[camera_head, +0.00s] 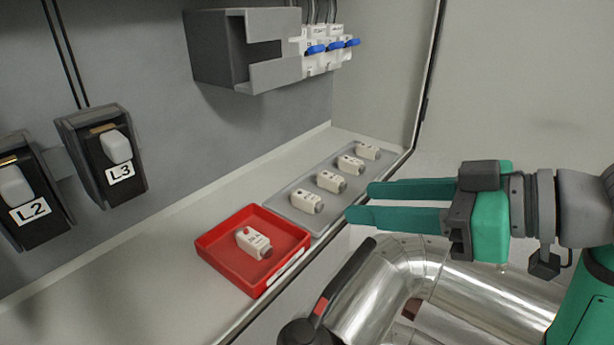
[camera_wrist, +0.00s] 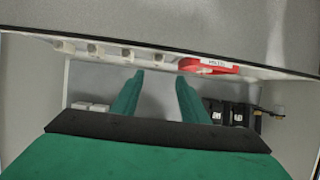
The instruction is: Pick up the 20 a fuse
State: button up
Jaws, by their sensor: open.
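Several white fuses lie in a row on a grey tray (camera_head: 285,207) on the cabinet floor. From near to far they are a first fuse (camera_head: 306,201), a second (camera_head: 331,181), a third (camera_head: 350,164) and a fourth (camera_head: 368,151). Another white fuse (camera_head: 253,243) lies in a red tray (camera_head: 226,273); its print is too small to read surely. I cannot tell which fuse is 20 A. My gripper (camera_head: 359,204) is open and empty, right of the grey tray and apart from the fuses. In the wrist view its fingers (camera_wrist: 158,84) are spread with nothing between them.
Black holders labelled L2 (camera_head: 35,205) and L3 (camera_head: 112,165) are on the back wall at left. A grey box (camera_head: 228,50) and blue-levered breakers (camera_head: 322,52) hang above. Shiny metal pipes (camera_head: 400,290) run below my gripper. The cabinet's front edge (camera_head: 275,301) lies before the trays.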

aim_at(313, 199)
jog(key=shift+w+x, duration=0.15)
jog(key=shift+x, duration=2.65)
jog(key=shift+w+x, duration=0.1)
jog(key=shift+x, duration=2.7)
jog(key=shift+d+r, duration=0.1)
jog(key=shift+d, duration=0.05)
grip_shut()
